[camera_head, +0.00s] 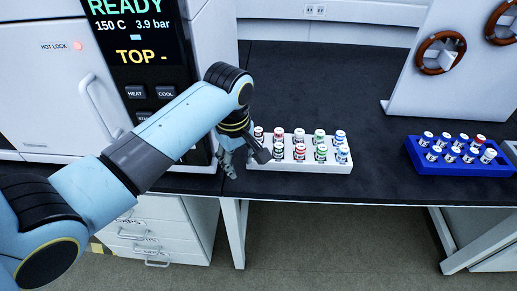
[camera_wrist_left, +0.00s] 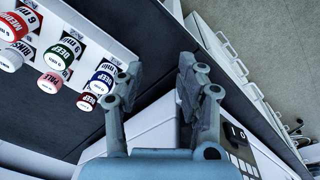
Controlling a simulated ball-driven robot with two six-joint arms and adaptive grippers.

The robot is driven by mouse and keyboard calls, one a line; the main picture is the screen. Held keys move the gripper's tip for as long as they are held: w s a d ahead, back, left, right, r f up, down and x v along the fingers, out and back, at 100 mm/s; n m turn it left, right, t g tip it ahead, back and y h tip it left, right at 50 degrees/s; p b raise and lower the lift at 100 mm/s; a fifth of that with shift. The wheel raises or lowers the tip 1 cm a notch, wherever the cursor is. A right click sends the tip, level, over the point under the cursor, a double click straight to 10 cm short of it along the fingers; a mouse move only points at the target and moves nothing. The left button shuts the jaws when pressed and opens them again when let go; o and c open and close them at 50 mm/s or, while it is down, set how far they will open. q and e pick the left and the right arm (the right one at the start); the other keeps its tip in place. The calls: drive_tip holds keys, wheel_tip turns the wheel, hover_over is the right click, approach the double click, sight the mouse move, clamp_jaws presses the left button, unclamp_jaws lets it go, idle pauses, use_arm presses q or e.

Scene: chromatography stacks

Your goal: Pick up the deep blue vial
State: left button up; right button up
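My left gripper (camera_head: 245,159) hangs over the bench at the left end of the white rack, one finger close to it. It is open and empty in the left wrist view (camera_wrist_left: 159,66), with only dark bench and cabinet between its fingers. Close to the left finger there stands a vial with a blue band and a label reading "DEEP" (camera_wrist_left: 101,84); it seems to be the deep blue vial. In the head view the gripper seems to hide that spot. At the rack's right end two blue-marked vials show; their labels are too small to read. My right gripper is not in view.
The white rack (camera_head: 330,168) holds several vials in two rows. A blue rack (camera_head: 470,168) with several more stands at the right. A white panel with brown rings (camera_head: 441,50) is behind it. A machine (camera_head: 140,55) stands left. The bench between the racks is clear.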

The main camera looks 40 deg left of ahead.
use_arm(q)
drive_tip(key=w+r+n+p, duration=0.1)
drive_tip(key=w+r+n, duration=0.2)
drive_tip(key=w+r, duration=0.1)
drive_tip(key=w+r+n, duration=0.4)
drive_tip(key=shift+a+r+g+h+p, duration=0.1)
drive_tip(key=shift+a+g+h+p, duration=0.1)
drive_tip(key=shift+g+h+p, duration=0.15)
drive_tip(key=shift+n, duration=0.7)
wheel_tip(320, 180, down, 5)
drive_tip(key=shift+w+r, duration=0.15)
drive_tip(key=shift+r, duration=0.05)
drive_tip(key=shift+f+b, duration=0.55)
drive_tip(key=shift+f, duration=2.25)
clamp_jaws()
